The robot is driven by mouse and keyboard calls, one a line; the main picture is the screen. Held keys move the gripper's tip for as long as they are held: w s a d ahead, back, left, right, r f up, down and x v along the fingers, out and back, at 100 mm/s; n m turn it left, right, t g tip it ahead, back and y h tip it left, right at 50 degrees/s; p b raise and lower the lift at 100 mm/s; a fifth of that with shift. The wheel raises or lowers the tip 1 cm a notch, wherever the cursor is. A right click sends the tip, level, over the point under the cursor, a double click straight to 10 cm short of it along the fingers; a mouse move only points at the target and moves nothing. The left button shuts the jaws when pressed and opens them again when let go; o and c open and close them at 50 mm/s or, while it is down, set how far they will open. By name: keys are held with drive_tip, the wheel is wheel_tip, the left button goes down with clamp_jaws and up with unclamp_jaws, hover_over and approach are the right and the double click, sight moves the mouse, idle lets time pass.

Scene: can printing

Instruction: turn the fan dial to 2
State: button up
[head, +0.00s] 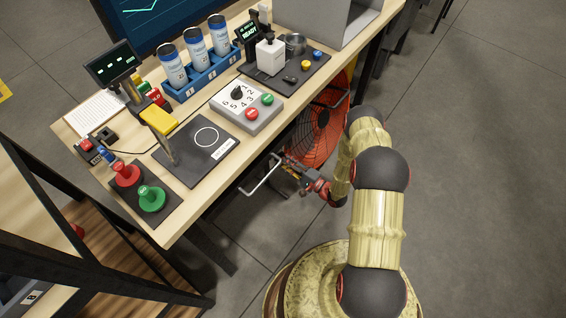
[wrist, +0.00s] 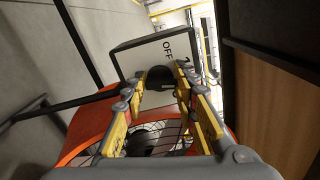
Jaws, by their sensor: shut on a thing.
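The orange fan (head: 322,130) stands under the right side of the table, and its housing and grille also fill the lower part of the wrist view (wrist: 90,122). A pale control box (wrist: 142,57) with a dark rim carries the word OFF and other marks that are partly hidden. My gripper (wrist: 160,82) is shut on the black fan dial (wrist: 160,75) on that box, with one finger on each side. I cannot tell which mark the dial points to. In the head view my gripper (head: 286,163) reaches in low beside the fan, and the fan dial cannot be made out.
The table edge and a metal handle (head: 262,175) are close to my gripper. Open floor lies to the right.

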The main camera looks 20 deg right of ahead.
drive_tip(key=shift+d+m, duration=0.1)
drive_tip(key=shift+m, duration=0.5)
drive_tip(key=o, duration=1.2)
drive_tip(key=shift+c, duration=0.2)
drive_tip(key=v, duration=1.2)
